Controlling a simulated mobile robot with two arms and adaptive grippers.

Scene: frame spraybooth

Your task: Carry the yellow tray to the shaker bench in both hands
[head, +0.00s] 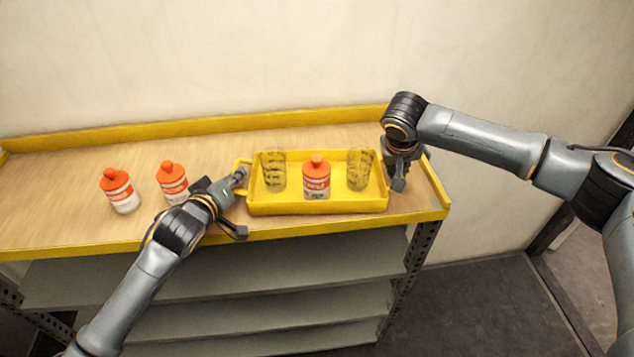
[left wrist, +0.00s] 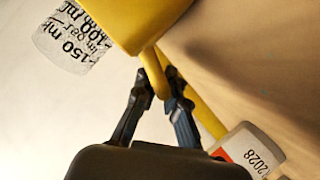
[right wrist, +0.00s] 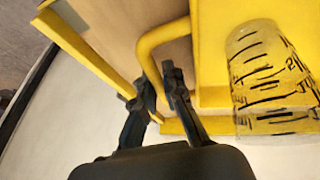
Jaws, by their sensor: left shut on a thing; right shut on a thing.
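The yellow tray (head: 318,208) is at the right end of the wooden bench top, near its front edge. In it stand a white bottle with an orange cap (head: 316,180) and two clear cups with black markings, one at left (head: 274,171) and one at right (head: 358,169). My left gripper (head: 238,178) is shut on the tray's left handle, which shows between its fingers in the left wrist view (left wrist: 157,82). My right gripper (head: 395,180) is at the tray's right end, shut on the right handle; its fingers (right wrist: 160,85) straddle the bar. I cannot tell whether the tray touches the bench.
Two more orange-capped bottles, one at far left (head: 120,191) and one nearer the tray (head: 172,183), stand on the bench top (head: 60,210). A yellow lip runs along the bench's edges, with grey shelves (head: 220,275) below. Dark floor (head: 480,300) is open at the right.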

